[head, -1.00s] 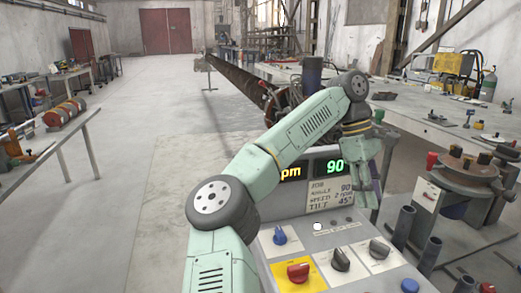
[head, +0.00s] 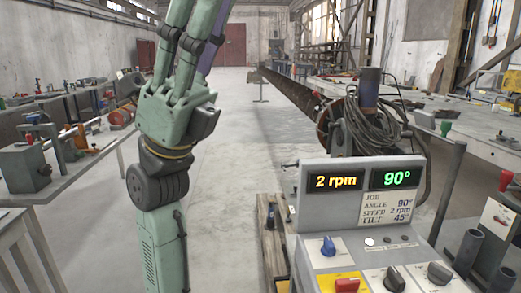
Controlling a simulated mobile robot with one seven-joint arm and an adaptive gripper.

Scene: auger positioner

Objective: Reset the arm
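My gripper (head: 198,18) is raised at the upper left of the head view, with its fingers pointing up. The fingers stand apart with a gap between them and nothing seen in it, so it looks open; the tips are cut off by the top edge. My pale green forearm rises upright below it. The control console (head: 312,222) stands at the right, clear of my arm. Its displays (head: 333,182) read 2 rpm and 90°. A blue knob (head: 328,246), a red knob on a yellow plate (head: 347,285) and dark knobs (head: 438,273) show below.
A long dark auger (head: 285,93) runs back behind the console, with cables (head: 368,125) at its near end. A bench with tools (head: 75,172) stands left, partly behind my arm. A large worktable (head: 470,128) is at right. The middle floor is clear.

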